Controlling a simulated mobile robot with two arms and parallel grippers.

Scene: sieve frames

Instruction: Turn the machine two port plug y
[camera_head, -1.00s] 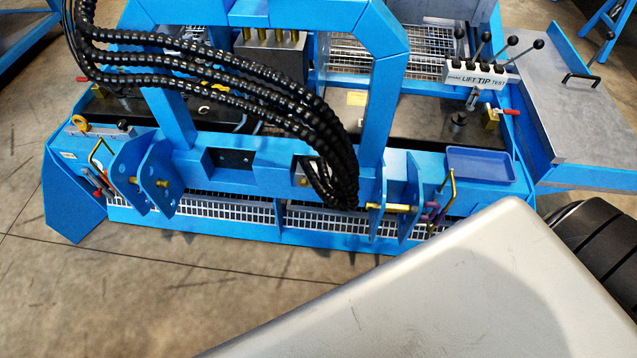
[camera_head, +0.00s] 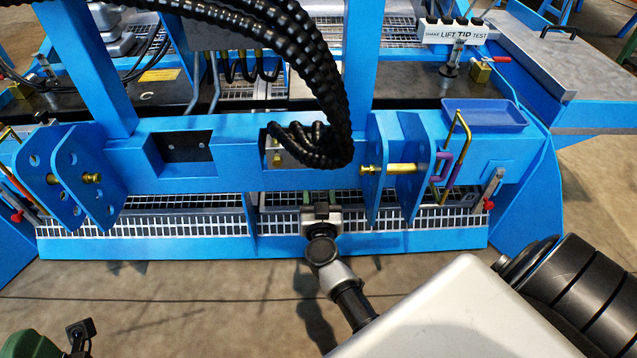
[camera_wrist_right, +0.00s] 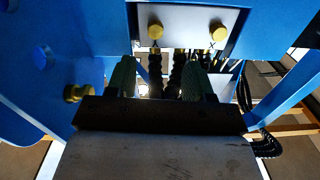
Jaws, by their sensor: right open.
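In the right wrist view a pale plate carries two brass port plugs, the left plug (camera_wrist_right: 155,31) and the right plug (camera_wrist_right: 217,31). Small letters sit beside them; the right one looks like an X, and the left one is too small to read. In the head view the plate (camera_head: 281,160) sits in a recess of the blue crossbeam, partly behind black hoses. My right gripper (camera_head: 320,207) is below that recess, in front of the grating. Its green fingers (camera_wrist_right: 160,78) are apart with nothing gripped, short of the plugs. My left gripper does not show.
Ribbed black hoses (camera_head: 315,70) hang close to the recess. Blue bracket plates (camera_head: 412,165) with a brass pin (camera_head: 385,168) stand to its right. A blue tray (camera_head: 485,115) sits on the beam. A green object (camera_head: 38,345) shows at bottom left. Floor in front is open.

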